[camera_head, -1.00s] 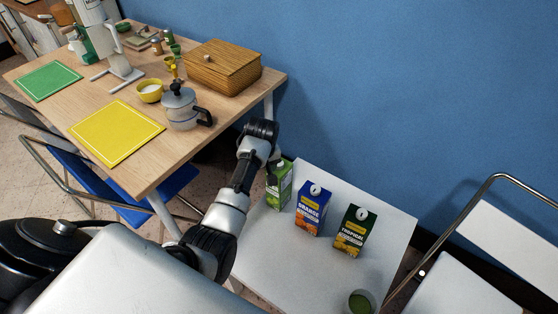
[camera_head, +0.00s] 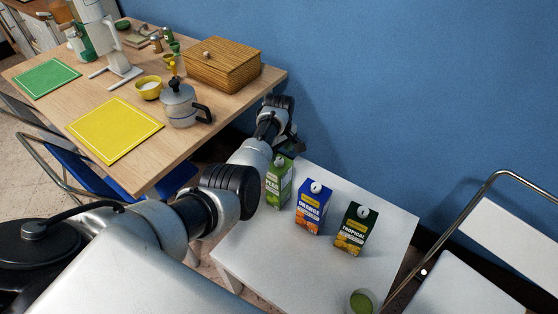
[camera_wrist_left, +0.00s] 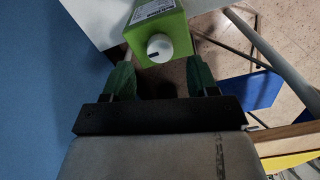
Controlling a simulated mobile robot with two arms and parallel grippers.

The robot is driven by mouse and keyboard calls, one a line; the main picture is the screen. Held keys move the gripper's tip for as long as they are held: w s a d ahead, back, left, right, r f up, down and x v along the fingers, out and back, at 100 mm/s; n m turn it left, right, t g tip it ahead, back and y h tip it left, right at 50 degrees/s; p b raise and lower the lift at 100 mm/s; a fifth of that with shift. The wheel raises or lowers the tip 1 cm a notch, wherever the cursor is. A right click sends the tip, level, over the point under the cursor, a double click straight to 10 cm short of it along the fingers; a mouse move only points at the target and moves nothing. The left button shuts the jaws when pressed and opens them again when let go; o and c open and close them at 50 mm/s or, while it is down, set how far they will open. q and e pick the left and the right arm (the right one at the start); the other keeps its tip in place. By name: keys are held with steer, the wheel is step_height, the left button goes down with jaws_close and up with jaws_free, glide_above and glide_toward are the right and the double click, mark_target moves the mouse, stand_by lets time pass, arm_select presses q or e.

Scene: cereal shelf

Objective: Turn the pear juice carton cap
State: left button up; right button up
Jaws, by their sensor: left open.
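The green pear juice carton (camera_head: 279,184) stands upright at the left end of the white table. In the left wrist view the carton (camera_wrist_left: 150,27) shows at the top with its round white cap (camera_wrist_left: 159,47) facing the camera. My left gripper (camera_head: 292,146) is above and just behind the carton's top in the head view. In the wrist view its two green-tipped fingers (camera_wrist_left: 160,75) are apart, one on each side below the cap, with nothing between them. They appear clear of the cap. My right gripper is not in view.
A blue orange juice carton (camera_head: 311,207) and a dark tropical juice carton (camera_head: 355,229) stand to the right on the white table (camera_head: 270,252). A green cup (camera_head: 362,301) is near its front edge. A wooden table (camera_head: 150,178) is at left, a blue wall behind.

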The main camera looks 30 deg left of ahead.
mark_target(279, 160)
arm_select(q)
step_height(279, 160, down, 4)
steer(key=shift+f+b, duration=0.1)
steer(key=shift+b, duration=0.5)
steer(key=c, duration=0.9)
